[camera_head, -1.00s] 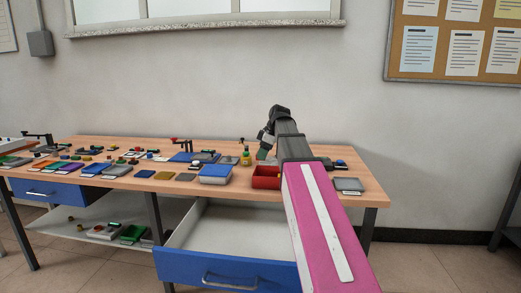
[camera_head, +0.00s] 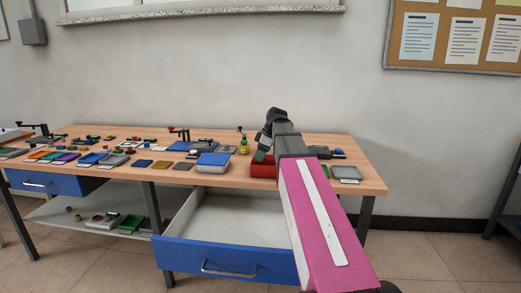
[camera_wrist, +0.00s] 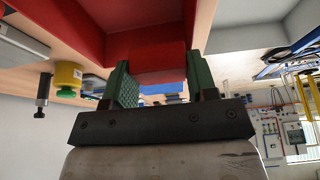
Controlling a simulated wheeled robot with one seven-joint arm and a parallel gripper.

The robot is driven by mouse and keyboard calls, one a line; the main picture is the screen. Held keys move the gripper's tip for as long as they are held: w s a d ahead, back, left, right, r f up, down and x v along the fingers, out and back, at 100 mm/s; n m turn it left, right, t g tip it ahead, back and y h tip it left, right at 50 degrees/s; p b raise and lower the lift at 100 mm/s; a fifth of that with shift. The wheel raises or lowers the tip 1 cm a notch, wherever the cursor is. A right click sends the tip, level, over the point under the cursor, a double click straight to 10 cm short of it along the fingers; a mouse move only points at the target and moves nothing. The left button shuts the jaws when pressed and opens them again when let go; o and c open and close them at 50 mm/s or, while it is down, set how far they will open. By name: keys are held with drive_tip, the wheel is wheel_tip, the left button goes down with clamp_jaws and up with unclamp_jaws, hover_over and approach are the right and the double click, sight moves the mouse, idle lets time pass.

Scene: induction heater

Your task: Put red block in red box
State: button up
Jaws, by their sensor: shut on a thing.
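The red box (camera_head: 262,171) stands on the wooden table, right of the blue-lidded box. My gripper (camera_head: 261,156) points down at the red box's back left part in the head view, close to its rim. In the wrist view my gripper (camera_wrist: 158,80) has its green-padded fingers shut on the red block (camera_wrist: 157,62). The red box (camera_wrist: 85,25) fills the upper part of that view, right beside the block. I cannot tell whether the block touches the box. The block is hidden in the head view.
A blue-lidded box (camera_head: 213,162) stands left of the red box. A grey tray (camera_head: 346,173) lies at the right. An open blue-fronted drawer (camera_head: 225,258) juts out below the tabletop. Many small parts cover the table's left side.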

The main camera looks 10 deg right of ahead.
drive_tip(key=shift+f, duration=0.55)
drive_tip(key=o, duration=1)
drive_tip(key=shift+r, duration=0.15)
drive_tip(key=v, duration=1)
drive_tip(key=shift+r, duration=0.25)
drive_tip(key=shift+s+d, duration=0.1)
